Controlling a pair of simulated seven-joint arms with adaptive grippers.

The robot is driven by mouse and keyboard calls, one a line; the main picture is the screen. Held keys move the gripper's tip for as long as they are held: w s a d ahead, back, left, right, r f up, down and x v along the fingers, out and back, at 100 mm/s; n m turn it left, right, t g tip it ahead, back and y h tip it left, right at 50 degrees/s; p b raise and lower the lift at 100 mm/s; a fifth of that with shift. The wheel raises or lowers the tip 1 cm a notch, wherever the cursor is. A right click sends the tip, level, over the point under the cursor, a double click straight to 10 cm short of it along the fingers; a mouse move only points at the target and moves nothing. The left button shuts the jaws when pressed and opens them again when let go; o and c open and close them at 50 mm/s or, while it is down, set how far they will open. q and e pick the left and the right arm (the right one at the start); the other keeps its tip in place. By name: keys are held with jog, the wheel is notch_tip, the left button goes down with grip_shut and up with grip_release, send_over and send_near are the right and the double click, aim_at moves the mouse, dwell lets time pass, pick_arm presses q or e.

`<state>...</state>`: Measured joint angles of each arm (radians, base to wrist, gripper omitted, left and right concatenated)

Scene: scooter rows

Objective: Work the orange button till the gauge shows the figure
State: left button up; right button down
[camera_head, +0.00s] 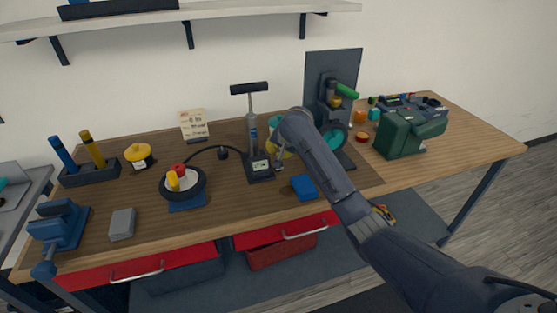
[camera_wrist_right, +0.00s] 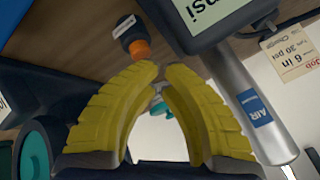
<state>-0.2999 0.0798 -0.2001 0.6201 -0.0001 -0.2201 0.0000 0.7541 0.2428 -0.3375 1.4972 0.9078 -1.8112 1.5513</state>
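A hand pump (camera_head: 253,127) with a black T-handle stands mid-table; its base (camera_head: 260,168) carries a small pale display. In the right wrist view the display (camera_wrist_right: 207,14) shows "psi"; its figure is cut off. An orange button-like part (camera_wrist_right: 138,48) with a dark, labelled end lies just beyond my fingertips. I see no clear contact with it. My right gripper (camera_wrist_right: 161,72) has yellow fingers, its tips nearly together and nothing held between them. In the head view the right gripper (camera_head: 279,152) is just right of the pump, partly hidden by my arm. My left gripper is not seen.
A hose runs from the pump to a small wheel (camera_head: 183,184) on a blue stand. A job card (camera_head: 194,125) stands behind; it reads "30 psi" in the right wrist view (camera_wrist_right: 290,57). A blue block (camera_head: 305,187) sits in front of the gripper. A green case (camera_head: 408,134) is right.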

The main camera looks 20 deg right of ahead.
jog(key=shift+r, duration=0.45)
jog(key=shift+r, duration=0.1)
jog(key=shift+r, duration=2.4)
